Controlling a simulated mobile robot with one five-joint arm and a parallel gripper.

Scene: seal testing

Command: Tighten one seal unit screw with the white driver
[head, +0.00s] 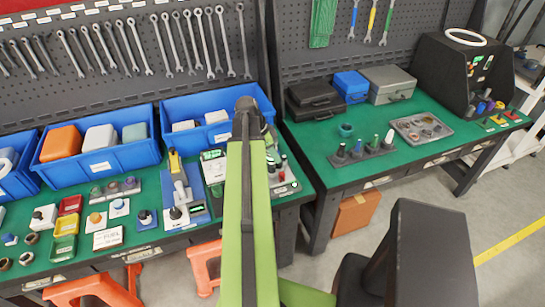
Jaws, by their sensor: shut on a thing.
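My green arm (247,215) rises through the middle of the head view to a dark joint (247,108) in front of the blue bins. My gripper's fingers cannot be made out, and the arm hides what lies behind it. A blue fixture with a white upright part (181,195) stands on the left bench; I cannot tell for sure whether it is the seal unit. Its screws are too small to make out. Several upright drivers stand in a dark rack (362,158) on the right bench.
Blue bins (96,172) line the back of the left bench (150,237), with small trays and parts before them. The right bench (438,124) carries cases, a grey parts tray (422,129) and a dark machine (466,70). Orange stools (95,290) stand below.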

